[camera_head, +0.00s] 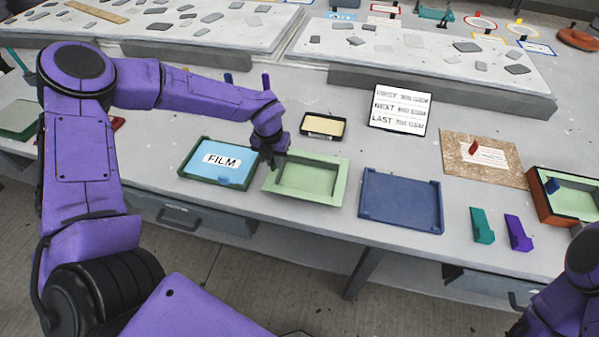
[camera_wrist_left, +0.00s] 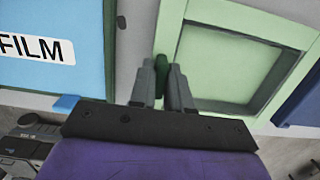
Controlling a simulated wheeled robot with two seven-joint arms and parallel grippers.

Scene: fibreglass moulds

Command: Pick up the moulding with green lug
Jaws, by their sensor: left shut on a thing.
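The moulding with the green lug (camera_head: 307,180) is a pale green rectangular frame with a sunken middle, on the bench between the FILM tray and the blue tray. Its dark green lug (camera_wrist_left: 162,67) shows in the left wrist view at the frame's left edge. My left gripper (camera_head: 273,160) is at the moulding's left side. In the left wrist view its fingers (camera_wrist_left: 168,83) are closed around the dark green lug. Whether the moulding is lifted off the bench I cannot tell. My right arm shows only in part at the lower right, and its gripper is out of view.
The FILM tray (camera_head: 187,176) is close to the left, and the blue tray (camera_head: 362,205) close to the right. A small yellow-topped tray (camera_head: 323,125) and a text board (camera_head: 400,109) stand behind. Teal (camera_head: 482,226) and purple (camera_head: 518,233) brackets lie to the right.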

